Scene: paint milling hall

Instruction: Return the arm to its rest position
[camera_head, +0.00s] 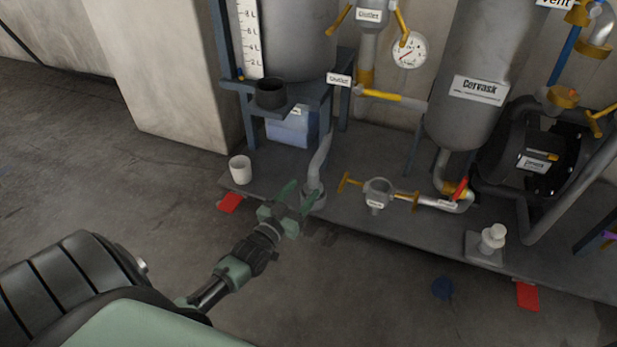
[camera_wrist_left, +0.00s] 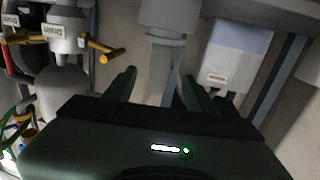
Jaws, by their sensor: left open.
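My left gripper (camera_head: 297,194) is in the middle of the head view, at the front edge of the machine platform. Its green fingers are spread, with nothing between them. In the left wrist view its two fingers (camera_wrist_left: 154,90) stand apart in front of a grey vertical pipe (camera_wrist_left: 162,68). In the head view the fingertips appear near the bottom of the bent grey pipe (camera_head: 321,158); whether they touch it I cannot tell. My right gripper is in neither view.
A white cup (camera_head: 240,169) stands on the platform (camera_head: 345,213) left of the gripper. A valve with yellow handles (camera_head: 377,193) is to its right. A blue-white container (camera_head: 290,126) sits behind, under the tank (camera_head: 292,38). The floor (camera_head: 130,190) at left is clear.

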